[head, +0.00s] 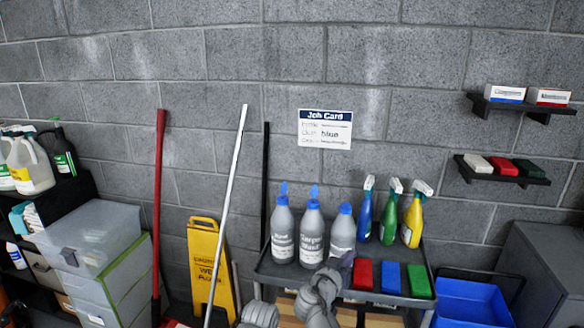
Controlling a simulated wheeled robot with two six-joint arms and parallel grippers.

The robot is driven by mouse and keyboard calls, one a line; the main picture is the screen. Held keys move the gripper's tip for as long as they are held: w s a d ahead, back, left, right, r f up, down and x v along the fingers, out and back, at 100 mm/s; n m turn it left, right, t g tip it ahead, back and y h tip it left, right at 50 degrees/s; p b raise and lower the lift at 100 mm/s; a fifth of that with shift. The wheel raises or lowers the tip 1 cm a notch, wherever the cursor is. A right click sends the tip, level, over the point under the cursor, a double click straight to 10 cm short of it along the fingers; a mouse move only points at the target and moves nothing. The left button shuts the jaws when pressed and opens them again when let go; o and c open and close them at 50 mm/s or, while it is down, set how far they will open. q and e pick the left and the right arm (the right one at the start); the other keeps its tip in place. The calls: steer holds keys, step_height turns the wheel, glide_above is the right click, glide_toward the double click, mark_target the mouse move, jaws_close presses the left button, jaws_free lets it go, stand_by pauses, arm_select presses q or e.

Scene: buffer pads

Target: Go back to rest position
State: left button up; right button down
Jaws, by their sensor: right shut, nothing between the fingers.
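My right gripper (343,264) reaches up from the bottom centre, shut and empty, in front of the cart (385,299). It overlaps the cart's front edge in the picture, between the grey bottles and the red pad (363,273). The blue pad (391,276) and green pad (419,281) lie to the right of the red one on the cart top. Another grey part of mine shows at the bottom edge, left of the right arm. I cannot make out the left gripper's fingers.
Grey bottles (312,236) and spray bottles (388,216) stand on the cart. Wall shelves (503,176) at right hold white, red and green pads, with boxes above. A yellow wet-floor sign (206,265), poles and clear bins (92,240) stand left. A blue bin (470,302) is right.

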steer(key=s+f+n+g+y, duration=0.1)
steer(key=s+f+g, duration=0.45)
steer(key=f, duration=0.25)
steer(key=s+a+f+n+g+y, duration=0.3)
steer(key=s+a+f+n+g, duration=0.1)
steer(key=s, duration=0.4)
steer(key=s+a+f+n+g+y, duration=0.4)
steer(key=s+a+f, duration=0.2)
steer(key=s+a, duration=0.2)
steer(key=shift+a, duration=0.5)
steer(key=shift+w+d, duration=0.1)
